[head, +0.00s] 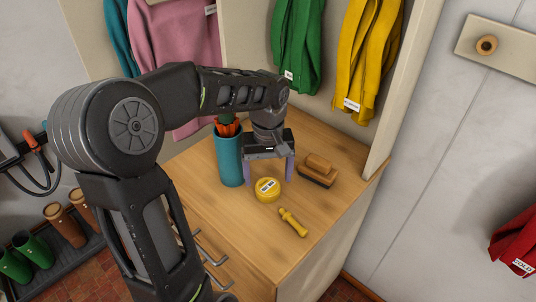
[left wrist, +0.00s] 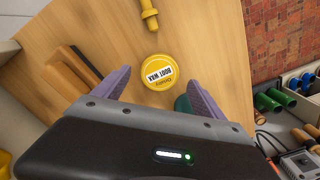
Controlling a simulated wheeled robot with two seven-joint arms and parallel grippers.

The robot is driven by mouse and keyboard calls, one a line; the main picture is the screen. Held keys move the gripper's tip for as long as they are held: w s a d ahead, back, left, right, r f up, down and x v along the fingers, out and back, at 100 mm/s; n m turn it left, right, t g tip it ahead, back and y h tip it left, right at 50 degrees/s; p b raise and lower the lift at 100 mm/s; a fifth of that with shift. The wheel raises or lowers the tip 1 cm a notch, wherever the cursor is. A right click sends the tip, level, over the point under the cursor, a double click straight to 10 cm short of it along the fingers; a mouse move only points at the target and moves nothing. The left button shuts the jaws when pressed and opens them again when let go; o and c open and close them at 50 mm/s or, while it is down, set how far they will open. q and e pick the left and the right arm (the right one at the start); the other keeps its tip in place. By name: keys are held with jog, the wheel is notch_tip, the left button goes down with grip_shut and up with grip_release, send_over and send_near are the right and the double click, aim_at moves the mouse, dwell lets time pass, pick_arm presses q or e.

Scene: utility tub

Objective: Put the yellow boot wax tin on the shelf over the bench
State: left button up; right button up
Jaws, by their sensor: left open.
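The yellow boot wax tin (head: 267,190) is a round, flat tin with a white label, lying on the wooden bench top (head: 215,208). It also shows in the left wrist view (left wrist: 158,72), its label reading BOOT WAX. My left gripper (head: 268,172) is open and empty, with its purple fingers pointing down just behind the tin. In the left wrist view the tin sits ahead of the gap between the fingertips (left wrist: 160,82), apart from both. The shelf over the bench cannot be made out in either view. My right gripper is not in view.
A teal cylinder (head: 229,160) with orange things in it stands left of the gripper. A wooden brush (head: 318,171) lies to the right, and a yellow-handled tool (head: 293,222) lies in front of the tin. Green (head: 300,45) and yellow (head: 368,55) garments hang behind.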

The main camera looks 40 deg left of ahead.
aim_at(268, 186)
pick_arm(q)
notch_tip(268, 186, up, 8)
jog(key=shift+o, duration=0.6)
